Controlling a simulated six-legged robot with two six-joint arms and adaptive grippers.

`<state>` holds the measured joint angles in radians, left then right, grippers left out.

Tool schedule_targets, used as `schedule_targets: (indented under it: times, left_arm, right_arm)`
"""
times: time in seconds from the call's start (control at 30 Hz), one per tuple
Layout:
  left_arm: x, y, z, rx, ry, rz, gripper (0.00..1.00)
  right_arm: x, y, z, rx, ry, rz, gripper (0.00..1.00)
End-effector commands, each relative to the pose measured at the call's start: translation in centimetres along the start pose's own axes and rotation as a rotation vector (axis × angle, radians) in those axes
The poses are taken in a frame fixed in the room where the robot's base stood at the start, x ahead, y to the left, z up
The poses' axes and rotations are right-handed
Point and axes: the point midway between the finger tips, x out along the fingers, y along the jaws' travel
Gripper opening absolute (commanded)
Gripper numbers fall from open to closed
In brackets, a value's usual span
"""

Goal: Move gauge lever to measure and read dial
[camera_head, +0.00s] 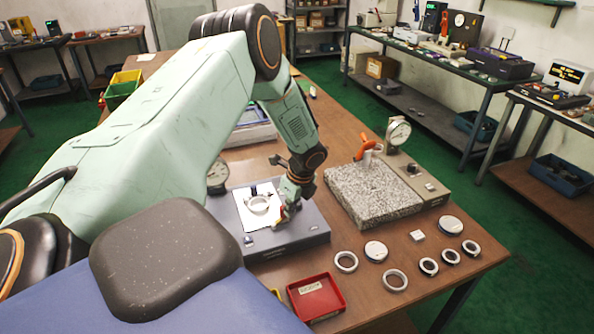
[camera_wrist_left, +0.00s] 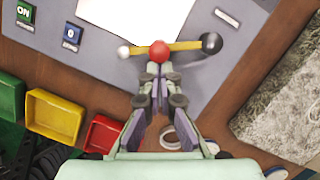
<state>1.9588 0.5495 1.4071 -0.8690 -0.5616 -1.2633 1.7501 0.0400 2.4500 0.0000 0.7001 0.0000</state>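The gauge is a blue-grey base (camera_head: 312,224) with a white plate (camera_head: 241,219) and a metal ring (camera_head: 258,205) on it. Its dial (camera_head: 217,173) is partly behind my left arm, and I cannot read the pointer. In the left wrist view the gauge lever is a yellow bar (camera_wrist_left: 186,46) with a red knob (camera_wrist_left: 158,51), a white ball at one end and a black one at the other. My left gripper (camera_wrist_left: 159,75) has its fingers close together at the knob, with a narrow gap between them; it appears shut on the lever. My right gripper is not in view.
Several rings (camera_head: 395,280) and discs lie at the table's front right. A red tray (camera_head: 316,298) is at the front edge. Yellow and green bins (camera_head: 122,87) stand at back left.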

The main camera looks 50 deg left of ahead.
Motion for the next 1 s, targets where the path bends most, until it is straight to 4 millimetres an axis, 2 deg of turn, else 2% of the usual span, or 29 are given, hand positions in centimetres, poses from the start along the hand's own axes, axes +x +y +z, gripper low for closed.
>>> schedule_targets:
  times: [0.03, 0.2, 0.5, 1.0]
  left_arm:
    - [-0.3, 0.2, 0.5, 0.041, 0.001, -0.01, 0.0]
    - [0.1, 0.6, 1.4, 0.188, 0.0, -0.047, 0.0]
    - [0.6, 0.8, 2.8, 0.392, 0.0, -0.099, 0.0]
    - [0.9, 0.8, 3.7, 0.397, 0.0, -0.1, 0.0]
  right_arm:
    - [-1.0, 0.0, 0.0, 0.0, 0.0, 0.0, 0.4]
    - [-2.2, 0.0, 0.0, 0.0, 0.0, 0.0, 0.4]
    - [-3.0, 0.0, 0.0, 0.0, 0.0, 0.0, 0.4]
    - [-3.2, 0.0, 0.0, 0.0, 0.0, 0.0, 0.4]
